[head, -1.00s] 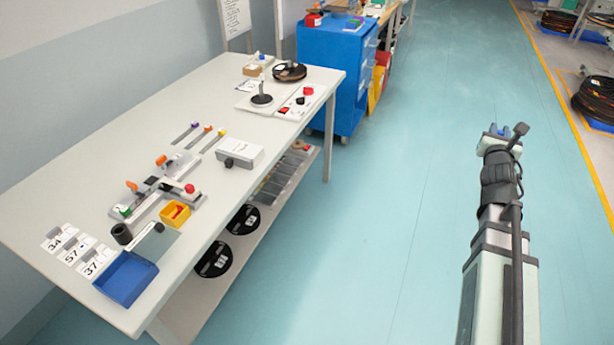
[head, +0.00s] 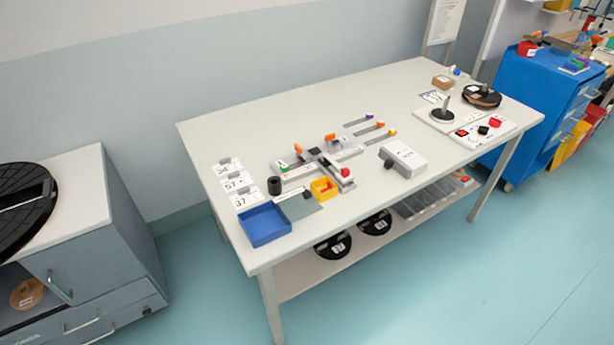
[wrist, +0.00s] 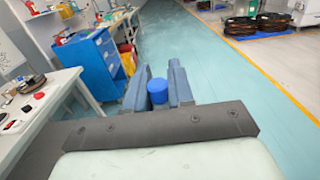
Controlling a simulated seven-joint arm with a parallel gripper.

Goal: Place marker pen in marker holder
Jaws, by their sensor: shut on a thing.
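In the wrist view my gripper (wrist: 159,80) has its two blue-grey fingers closed around a small blue round-ended piece, seen end-on. This looks like the capped end of the marker pen (wrist: 157,91); the rest of it is hidden. The gripper is over open floor, away from the table, and is not in the head view. In the head view a small black upright cylinder (head: 275,185) stands on the white table, between the number cards and the grey fixture. It may be the marker holder; its opening is too small to make out.
The white table (head: 230,130) also holds a blue tray (head: 264,224), a yellow bin (head: 324,188), number cards (head: 238,186), a grey fixture (head: 320,165) and a white box (head: 403,157). A blue cart (head: 535,105) stands at the right, a grey cabinet (head: 85,240) at the left. The floor in front is clear.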

